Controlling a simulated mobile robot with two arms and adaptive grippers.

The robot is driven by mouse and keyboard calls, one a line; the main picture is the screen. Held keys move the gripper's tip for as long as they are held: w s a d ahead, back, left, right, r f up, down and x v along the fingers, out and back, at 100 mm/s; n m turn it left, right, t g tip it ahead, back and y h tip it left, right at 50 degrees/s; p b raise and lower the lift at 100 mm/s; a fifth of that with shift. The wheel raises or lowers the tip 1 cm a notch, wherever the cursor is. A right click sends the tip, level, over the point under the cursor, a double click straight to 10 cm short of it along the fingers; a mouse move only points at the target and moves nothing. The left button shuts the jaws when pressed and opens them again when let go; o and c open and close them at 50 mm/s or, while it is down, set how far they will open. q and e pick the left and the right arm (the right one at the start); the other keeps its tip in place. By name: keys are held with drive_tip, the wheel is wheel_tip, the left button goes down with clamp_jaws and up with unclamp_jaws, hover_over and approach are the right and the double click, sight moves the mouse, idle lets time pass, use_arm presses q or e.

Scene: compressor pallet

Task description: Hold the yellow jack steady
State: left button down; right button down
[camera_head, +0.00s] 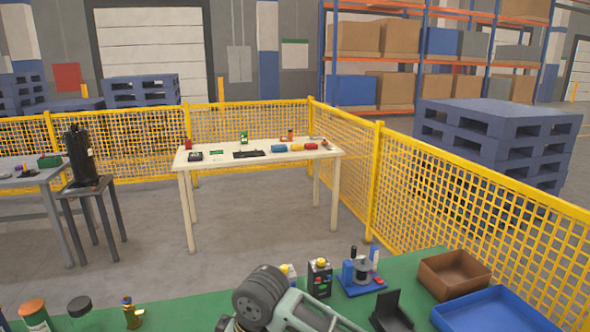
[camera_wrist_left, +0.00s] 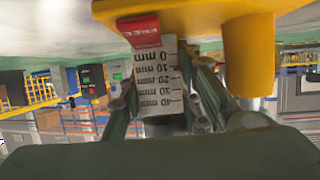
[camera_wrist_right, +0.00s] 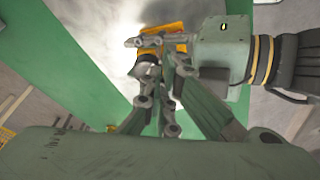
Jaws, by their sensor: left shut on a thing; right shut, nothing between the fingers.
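The yellow jack (camera_wrist_left: 185,17) fills the top of the left wrist view, seen upside down. It has a red label marked FREE and a white millimetre scale (camera_wrist_left: 168,75). My left gripper (camera_wrist_left: 165,95) is shut on the jack, with a finger on either side of the scale. In the right wrist view, part of the yellow jack (camera_wrist_right: 165,38) shows behind the left gripper's fingers. My right gripper (camera_wrist_right: 160,88) is shut and empty, its fingertips close to the jack; I cannot tell whether they touch. The head view does not clearly show the jack or either gripper's fingertips.
The green bench (camera_head: 415,265) carries a push-button box (camera_head: 320,278), a blue fixture (camera_head: 360,275), a black holder (camera_head: 391,312), a brown bin (camera_head: 453,273) and a blue tray (camera_head: 492,312). A brass fitting (camera_head: 131,313) stands at the left. My arm crosses the middle.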

drive_tip(key=shift+v, duration=1.15)
drive_tip(key=shift+a, duration=0.15)
drive_tip(key=w+d+f, duration=0.1)
drive_tip(key=w+f, duration=0.2)
drive_tip(key=f, duration=0.3)
drive_tip(key=shift+s+a, duration=0.2)
drive_tip(key=shift+a, duration=0.35)
idle(0.6)
drive_tip(key=shift+s, duration=0.25)
